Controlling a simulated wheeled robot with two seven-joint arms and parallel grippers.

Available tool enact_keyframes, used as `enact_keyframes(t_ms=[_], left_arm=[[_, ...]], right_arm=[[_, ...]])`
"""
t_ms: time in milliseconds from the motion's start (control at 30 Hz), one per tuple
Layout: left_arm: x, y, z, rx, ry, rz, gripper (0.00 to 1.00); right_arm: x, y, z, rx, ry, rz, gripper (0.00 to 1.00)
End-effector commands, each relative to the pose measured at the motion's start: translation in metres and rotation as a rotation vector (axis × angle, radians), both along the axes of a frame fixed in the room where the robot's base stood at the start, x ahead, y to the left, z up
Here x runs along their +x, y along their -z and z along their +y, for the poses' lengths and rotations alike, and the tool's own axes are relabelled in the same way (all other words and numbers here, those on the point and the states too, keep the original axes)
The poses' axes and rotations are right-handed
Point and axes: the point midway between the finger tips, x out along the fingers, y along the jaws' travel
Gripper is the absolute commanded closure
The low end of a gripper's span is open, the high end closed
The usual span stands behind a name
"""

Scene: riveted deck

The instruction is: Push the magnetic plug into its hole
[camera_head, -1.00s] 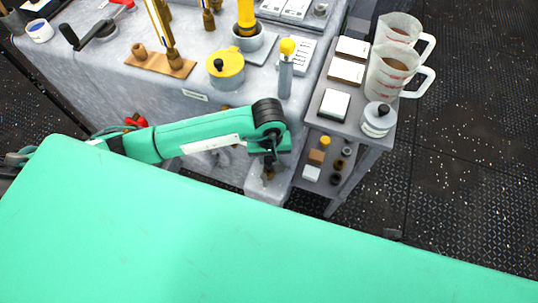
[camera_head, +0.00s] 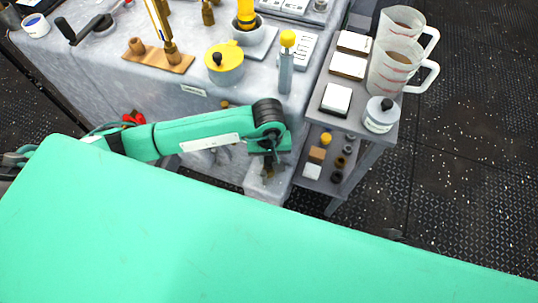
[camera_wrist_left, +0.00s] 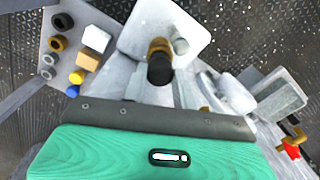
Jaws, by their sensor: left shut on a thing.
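The plug (camera_wrist_left: 160,65), a short cylinder with a dark near end and a brass-brown body, shows in the left wrist view over a pale block (camera_wrist_left: 140,35). My left gripper (camera_head: 268,170) is shut on it, low in front of the grey workbench's right end. In the head view the brown plug is small and partly covered by the gripper. A small grey round piece (camera_wrist_left: 180,46) sits on the block right beside the plug in the wrist view. The hole cannot be made out; I cannot tell how deep the plug sits. My right gripper is not in view.
The grey workbench (camera_head: 130,78) carries a yellow-lidded pot (camera_head: 224,66) and a yellow-capped cylinder (camera_head: 286,60). A grey cart (camera_head: 345,121) at right holds measuring jugs (camera_head: 393,69), boxes and a jar (camera_head: 380,117). Small blocks and rings lie on its lower shelf. Floor at right is clear.

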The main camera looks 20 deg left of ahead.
Motion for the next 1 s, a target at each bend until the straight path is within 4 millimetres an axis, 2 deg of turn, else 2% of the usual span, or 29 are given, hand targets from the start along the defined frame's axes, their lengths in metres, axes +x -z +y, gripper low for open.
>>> enact_keyframes(t_ms=[333,367,467,500,800,933,1000], left_arm=[[0.0,0.008,0.0,0.0,0.0,0.0,0.96],[0.0,0.007,0.0,0.0,0.0,0.0,0.68],[0.0,0.006,0.0,0.0,0.0,0.0,0.48],[0.0,0.006,0.0,0.0,0.0,0.0,0.46],[0.0,0.004,0.0,0.0,0.001,0.0,0.46],[0.001,-0.01,0.0,0.0,0.002,-0.003,0.46],[0.001,-0.024,0.0,-0.001,0.002,-0.005,0.46]], right_arm=[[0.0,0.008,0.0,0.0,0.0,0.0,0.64],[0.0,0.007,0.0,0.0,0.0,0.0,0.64],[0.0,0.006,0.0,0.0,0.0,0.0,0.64],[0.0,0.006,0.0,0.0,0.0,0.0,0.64],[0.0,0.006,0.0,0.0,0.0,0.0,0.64],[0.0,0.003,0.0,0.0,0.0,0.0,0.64],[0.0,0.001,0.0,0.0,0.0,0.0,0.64]])
